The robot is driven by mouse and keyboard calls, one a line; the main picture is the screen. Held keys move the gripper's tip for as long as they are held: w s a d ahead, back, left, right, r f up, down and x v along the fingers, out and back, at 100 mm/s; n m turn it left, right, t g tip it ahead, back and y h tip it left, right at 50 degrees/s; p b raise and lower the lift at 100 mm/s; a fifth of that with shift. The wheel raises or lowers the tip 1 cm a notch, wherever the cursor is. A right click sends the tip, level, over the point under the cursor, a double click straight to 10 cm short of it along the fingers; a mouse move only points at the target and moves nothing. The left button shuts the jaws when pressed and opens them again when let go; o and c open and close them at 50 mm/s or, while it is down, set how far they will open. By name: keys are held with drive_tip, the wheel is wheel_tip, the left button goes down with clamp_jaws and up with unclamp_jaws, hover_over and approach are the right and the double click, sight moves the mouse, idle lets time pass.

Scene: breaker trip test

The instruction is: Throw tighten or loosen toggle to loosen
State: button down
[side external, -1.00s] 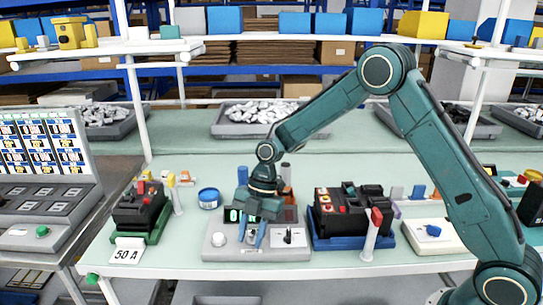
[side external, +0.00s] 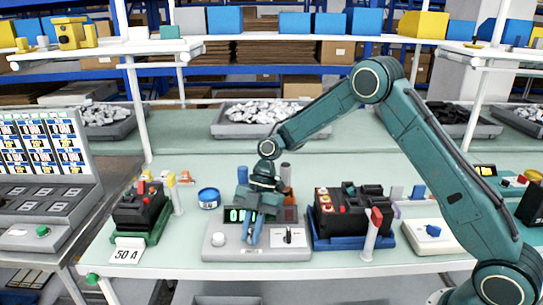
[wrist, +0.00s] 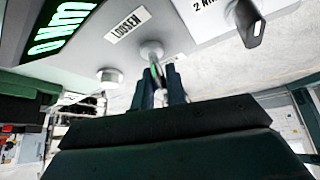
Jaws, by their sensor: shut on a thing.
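The grey tester box (side external: 218,246) stands at the front of the bench with a lit green display (side external: 236,215). My gripper (side external: 250,241) points down over the box's front face. In the wrist view, the metal toggle (wrist: 151,50) stands beside a label reading LOOSEN (wrist: 128,24), and its lever runs between the two fingers of my gripper (wrist: 160,84). The fingers are shut on the lever. The fingers hide most of the toggle in the side view, so its exact tilt is hard to tell.
A black selector knob (side external: 289,236) sits on the white panel right of the toggle. A round silver button (wrist: 110,76) is near the toggle. A breaker in a blue holder (side external: 350,241) stands close on the right; a breaker in a green holder (side external: 150,236) stands left.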

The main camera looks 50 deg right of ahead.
drive_tip(key=shift+w+d+r+g+y, duration=0.1)
drive_tip(key=shift+w+d+g+y, duration=0.15)
drive_tip(key=shift+g+y, duration=0.3)
drive_tip(key=shift+w+d+g+y, duration=0.15)
drive_tip(key=shift+w+g+y, duration=0.15)
drive_tip(key=shift+g+y, duration=0.25)
drive_tip(key=shift+m+y, duration=0.3)
drive_tip(key=shift+y, duration=0.2)
drive_tip(key=c, duration=1.4)
unclamp_jaws()
drive_tip(key=shift+c, duration=0.2)
drive_tip(key=shift+s+a+t+h, duration=0.2)
drive_tip(key=shift+t+h, duration=0.15)
drive_tip(key=shift+h, duration=0.2)
drive_tip(key=shift+s+a+t+h, duration=0.15)
drive_tip(key=shift+t+h, duration=0.2)
drive_tip(key=shift+h, duration=0.2)
drive_tip(key=shift+s+t+h, duration=0.1)
drive_tip(key=shift+t+h, duration=0.2)
